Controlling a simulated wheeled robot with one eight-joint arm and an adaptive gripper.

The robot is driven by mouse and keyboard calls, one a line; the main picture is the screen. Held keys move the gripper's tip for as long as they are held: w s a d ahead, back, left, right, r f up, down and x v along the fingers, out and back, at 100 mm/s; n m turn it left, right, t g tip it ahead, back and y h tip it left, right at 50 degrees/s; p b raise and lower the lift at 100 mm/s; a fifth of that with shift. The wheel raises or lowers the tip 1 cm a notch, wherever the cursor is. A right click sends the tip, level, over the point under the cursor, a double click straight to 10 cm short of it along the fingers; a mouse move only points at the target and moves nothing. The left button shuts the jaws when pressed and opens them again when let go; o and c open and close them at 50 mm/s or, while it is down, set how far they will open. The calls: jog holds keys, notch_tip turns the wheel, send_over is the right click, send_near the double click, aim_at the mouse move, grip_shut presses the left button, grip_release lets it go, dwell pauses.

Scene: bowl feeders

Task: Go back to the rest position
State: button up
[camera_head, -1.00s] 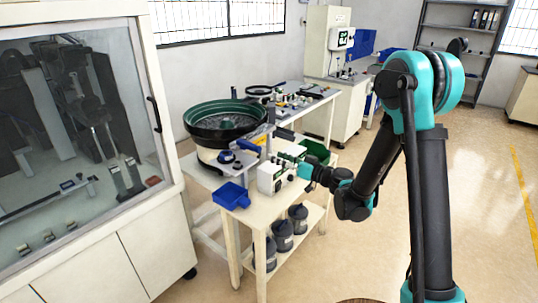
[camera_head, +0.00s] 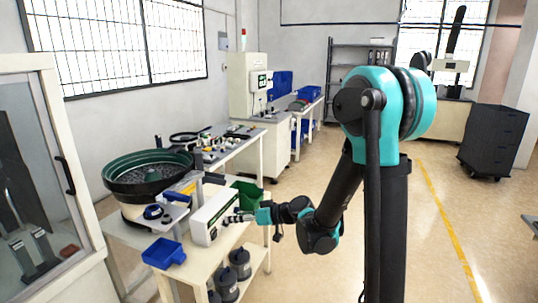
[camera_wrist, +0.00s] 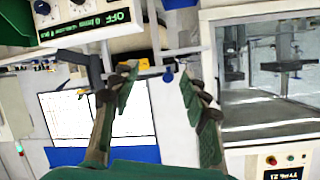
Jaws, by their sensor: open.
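My gripper (camera_head: 238,216) is beside the white controller box (camera_head: 213,216) on the feeder table in the head view; I cannot tell if it touches the box. In the wrist view my gripper (camera_wrist: 160,88) shows two dark green fingers spread apart with nothing between them. My teal and black arm is bent, with its elbow raised at the right of the head view and its forearm reaching down left.
A green bowl feeder (camera_head: 150,178) and a blue bin (camera_head: 163,253) are on the near table. A green bin (camera_head: 246,192) is behind my gripper. A glass-fronted cabinet (camera_head: 40,190) stands at left. Open floor (camera_head: 440,260) lies to the right.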

jog(key=s+d+f+m+h, duration=0.3)
jog(key=s+d, duration=0.3)
jog(key=d, duration=0.4)
jog(key=s+d+f+m+g+h, duration=0.1)
jog(key=s+d+f+m+h, duration=0.2)
jog(key=d, duration=0.8)
jog(key=s+d+f+m+h, duration=0.3)
jog(key=s+d+h, duration=0.3)
jog(key=s+d, duration=0.3)
jog(key=shift+s+d+h, duration=0.2)
jog(key=shift+d+h, duration=0.1)
jog(key=shift+d, duration=0.45)
jog(key=shift+c, duration=0.5)
